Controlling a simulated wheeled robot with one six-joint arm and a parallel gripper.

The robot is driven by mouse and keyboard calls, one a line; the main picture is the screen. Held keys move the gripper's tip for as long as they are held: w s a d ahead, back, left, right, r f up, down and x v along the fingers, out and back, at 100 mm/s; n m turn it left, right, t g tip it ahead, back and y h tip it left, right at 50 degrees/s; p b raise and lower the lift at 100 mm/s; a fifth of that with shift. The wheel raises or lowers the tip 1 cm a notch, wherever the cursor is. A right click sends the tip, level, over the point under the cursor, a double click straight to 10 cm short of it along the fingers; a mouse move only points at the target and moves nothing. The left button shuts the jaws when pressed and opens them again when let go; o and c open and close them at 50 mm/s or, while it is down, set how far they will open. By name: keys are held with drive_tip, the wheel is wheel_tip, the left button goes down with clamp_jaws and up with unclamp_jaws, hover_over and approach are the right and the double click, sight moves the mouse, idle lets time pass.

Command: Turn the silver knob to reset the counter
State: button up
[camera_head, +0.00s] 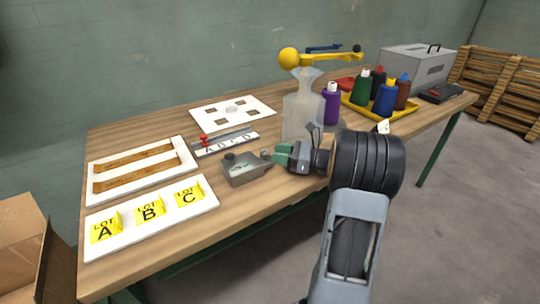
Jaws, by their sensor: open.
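A small grey metal counter (245,172) sits on the wooden table, near its front edge. A small silver knob (266,155) shows on its right side, towards my gripper. A small dark part sticks up at the counter's top left. My gripper (278,154), with green fingers, is open and level with the knob. The fingertips are very close to the knob; I cannot tell whether they touch it or reach around it. The counter's digits cannot be read from here.
A white board with yellow LOT cards (212,192) lies left of the counter, a board with wooden strips (102,171) behind it. A lettered strip (246,137) with a red-handled tool lies behind the counter. A clear jug (303,118) and coloured bottles (386,100) stand behind my arm.

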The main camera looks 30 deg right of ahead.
sight(265, 155)
drive_tip(key=shift+x, duration=1.6)
drive_tip(key=c, duration=0.6)
